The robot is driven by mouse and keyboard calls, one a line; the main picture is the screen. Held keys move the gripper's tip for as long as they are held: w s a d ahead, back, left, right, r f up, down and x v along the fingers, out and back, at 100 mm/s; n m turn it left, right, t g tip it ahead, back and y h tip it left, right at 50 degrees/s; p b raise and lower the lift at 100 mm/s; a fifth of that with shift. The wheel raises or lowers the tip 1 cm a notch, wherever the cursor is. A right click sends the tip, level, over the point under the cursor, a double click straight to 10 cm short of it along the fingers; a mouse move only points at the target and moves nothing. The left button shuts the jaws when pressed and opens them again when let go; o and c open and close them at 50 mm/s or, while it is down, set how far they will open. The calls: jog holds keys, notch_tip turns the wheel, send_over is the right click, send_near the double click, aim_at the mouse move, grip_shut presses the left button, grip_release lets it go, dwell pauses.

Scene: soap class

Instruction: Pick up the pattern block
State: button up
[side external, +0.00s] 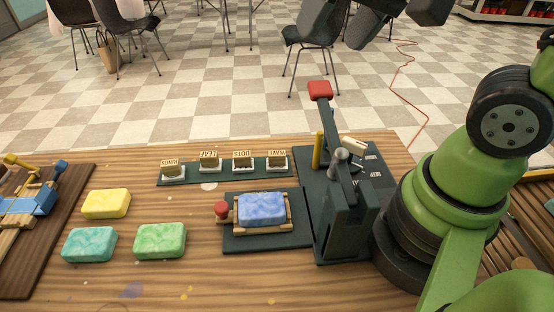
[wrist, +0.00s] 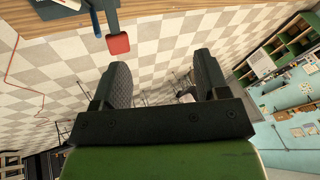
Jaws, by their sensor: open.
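Several pattern blocks stand in a row on a dark green rack. They are the RINGS block (side external: 171,166), the LEAF block (side external: 209,160), the DOTS block (side external: 242,159) and the WAVE block (side external: 276,158). Each is a small tan block on a pale base, with its label upside down in the side view. My gripper (side external: 392,18) is high at the top edge of the side view, far above the table and apart from the blocks. In the wrist view its two dark fingers (wrist: 163,68) are spread with nothing between them. No block shows in the wrist view.
A lever press (side external: 343,200) with a red handle stands right of the rack (side external: 224,171). A blue soap bar (side external: 261,208) lies in a wooden holder beside it. Yellow (side external: 106,203), teal (side external: 89,244) and green (side external: 160,240) bars lie at left. Front tabletop is clear.

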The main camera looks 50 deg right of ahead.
jog(key=w+f+m+g+h, duration=0.1)
jog(key=w+f+m+g, duration=0.15)
jog(key=w+f, duration=0.6)
jog(key=m+g, duration=0.1)
jog(key=g, duration=0.2)
send_over(277, 152)
jog(key=f, duration=1.3)
jog(key=shift+a+f, duration=0.2)
jog(key=shift+f, duration=0.1)
notch_tip(277, 152, down, 6)
jog(key=shift+d+r, duration=0.15)
jog(key=c, duration=1)
